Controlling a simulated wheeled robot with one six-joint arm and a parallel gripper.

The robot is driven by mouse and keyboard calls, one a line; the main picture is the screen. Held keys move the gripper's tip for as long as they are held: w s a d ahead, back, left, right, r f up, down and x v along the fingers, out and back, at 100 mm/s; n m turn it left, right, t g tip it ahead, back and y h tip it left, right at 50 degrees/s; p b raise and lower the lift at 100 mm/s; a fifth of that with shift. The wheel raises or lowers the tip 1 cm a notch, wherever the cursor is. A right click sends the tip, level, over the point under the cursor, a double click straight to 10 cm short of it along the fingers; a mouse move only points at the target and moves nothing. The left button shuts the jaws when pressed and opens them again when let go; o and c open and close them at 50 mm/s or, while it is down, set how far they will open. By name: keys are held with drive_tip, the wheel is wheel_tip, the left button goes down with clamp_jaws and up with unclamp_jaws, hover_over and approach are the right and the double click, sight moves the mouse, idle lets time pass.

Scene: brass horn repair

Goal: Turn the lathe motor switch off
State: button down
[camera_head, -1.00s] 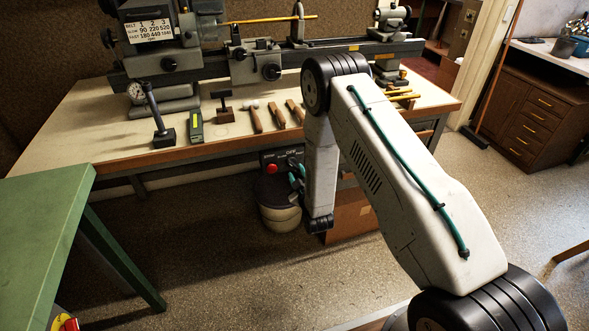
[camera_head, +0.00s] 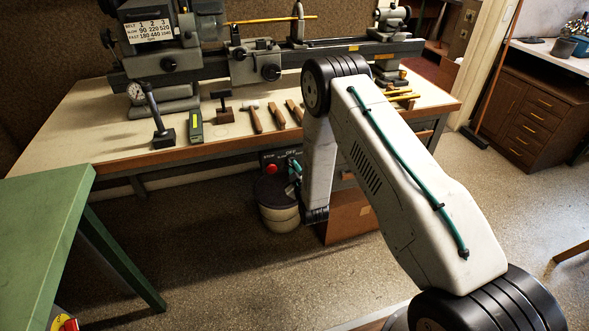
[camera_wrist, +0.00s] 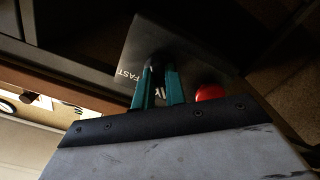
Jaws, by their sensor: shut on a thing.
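The lathe's switch box (camera_head: 267,157) hangs under the front edge of the bench, with "OFF" lettering along its top and a red stop button (camera_head: 271,169) at its left. In the wrist view the dark switch panel (camera_wrist: 142,38) carries the word "FAST", and the red button (camera_wrist: 210,93) is right of my fingers. My gripper (camera_wrist: 158,70) has its teal fingers shut on the dark motor switch (camera_wrist: 157,60) at the panel. In the head view my gripper (camera_head: 294,168) is at the box's right side. The fingers hide most of the switch, so its setting cannot be told.
The lathe (camera_head: 250,60) stands on the bench (camera_head: 100,120), with hand tools along the bench's front. A bucket (camera_head: 277,205) and a brown box (camera_head: 348,218) stand beneath. A green table (camera_head: 45,210) is at the left. The floor between is clear.

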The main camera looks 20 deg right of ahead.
drive_tip(key=shift+m, duration=0.3)
drive_tip(key=m, duration=0.3)
drive_tip(key=shift+m, duration=2)
drive_tip(key=c, duration=1.4)
unclamp_jaws()
drive_tip(key=shift+c, duration=0.2)
drive_tip(key=s, duration=0.7)
drive_tip(key=shift+s, duration=0.4)
drive_tip(key=shift+f, duration=0.1)
